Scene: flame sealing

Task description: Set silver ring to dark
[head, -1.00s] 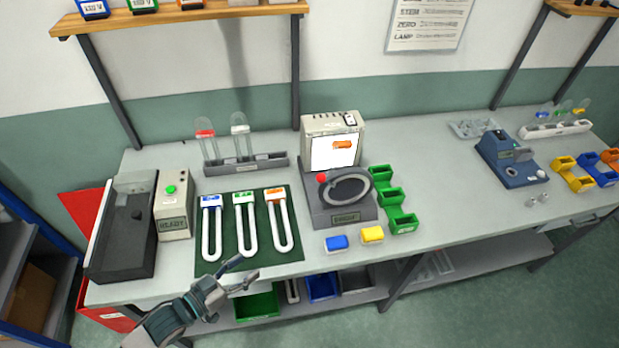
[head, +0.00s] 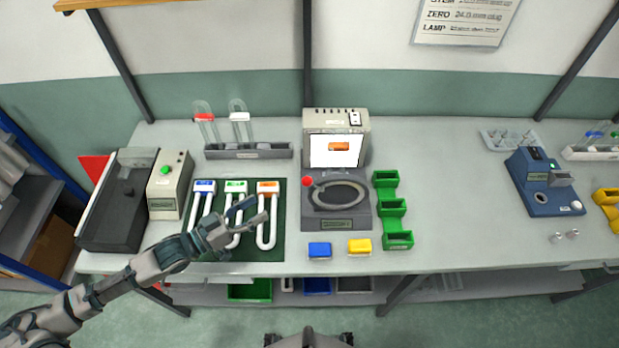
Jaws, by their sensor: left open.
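A dark grey device (head: 336,216) stands mid-bench, with a grey ring (head: 335,194) lying flat on its top. A red knob (head: 307,181) sits at the ring's upper left. A small label or display (head: 337,225) is on the device's front, too small to read. Behind it is a beige box with a lit white screen (head: 336,150) showing an orange shape. My left gripper (head: 257,209) is open and empty, over the green mat and left of the device, apart from the ring. It hides parts of the U-shaped tubes. My right gripper is not in view.
White U-shaped tubes with blue, green and orange caps (head: 267,188) lie on the green mat (head: 278,247). Blue (head: 319,250) and yellow (head: 359,246) blocks lie before the device. Bench beyond the bins is clear up to a blue device (head: 545,185).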

